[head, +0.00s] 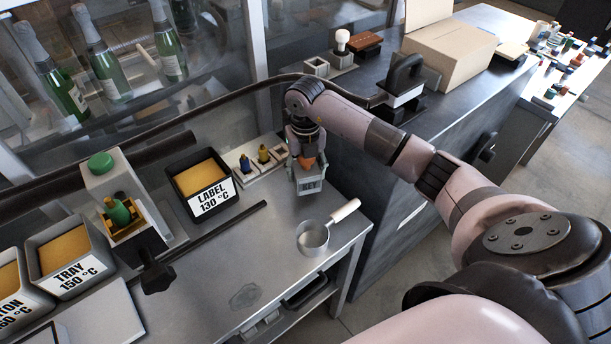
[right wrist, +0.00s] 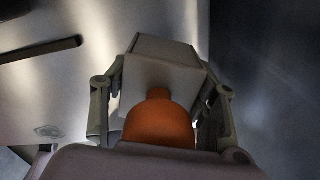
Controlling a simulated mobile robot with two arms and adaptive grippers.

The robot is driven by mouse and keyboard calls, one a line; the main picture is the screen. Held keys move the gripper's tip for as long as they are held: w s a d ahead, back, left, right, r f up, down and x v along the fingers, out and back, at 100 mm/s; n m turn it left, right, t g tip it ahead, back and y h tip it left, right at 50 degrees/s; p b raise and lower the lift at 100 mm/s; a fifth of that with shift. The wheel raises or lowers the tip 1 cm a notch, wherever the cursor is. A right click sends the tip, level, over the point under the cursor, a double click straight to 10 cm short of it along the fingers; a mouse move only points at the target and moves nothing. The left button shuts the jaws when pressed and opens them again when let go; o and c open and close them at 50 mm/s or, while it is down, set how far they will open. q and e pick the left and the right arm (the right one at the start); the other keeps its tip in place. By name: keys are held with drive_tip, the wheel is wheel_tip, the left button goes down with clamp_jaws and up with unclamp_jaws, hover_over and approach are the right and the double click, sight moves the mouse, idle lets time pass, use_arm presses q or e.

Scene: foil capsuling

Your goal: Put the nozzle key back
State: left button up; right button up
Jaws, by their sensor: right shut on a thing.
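My right gripper (head: 306,162) points down near the back right corner of the steel bench. An orange piece with a rounded body and small knob (right wrist: 158,127), seemingly the nozzle key, sits between its fingers, and the gripper is shut on it. It also shows in the head view (head: 306,161). In the right wrist view the grey block (right wrist: 160,60) lies just beyond the orange piece. Whether the key's lower end is inside the holder is hidden. My left gripper is not in view.
A small rack with blue and yellow-topped nozzles (head: 246,163) is left of the holder. The LABEL bin (head: 212,205) stands further left. A pan with a pale handle (head: 313,238) lies in front, near the bench edge. The bench's front middle is mostly clear.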

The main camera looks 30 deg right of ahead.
sight(306, 179)
wheel_tip(306, 179, down, 3)
drive_tip(key=shift+f, duration=0.1)
drive_tip(key=shift+f, duration=0.2)
drive_tip(key=o, duration=1.4)
drive_tip(key=shift+c, duration=0.2)
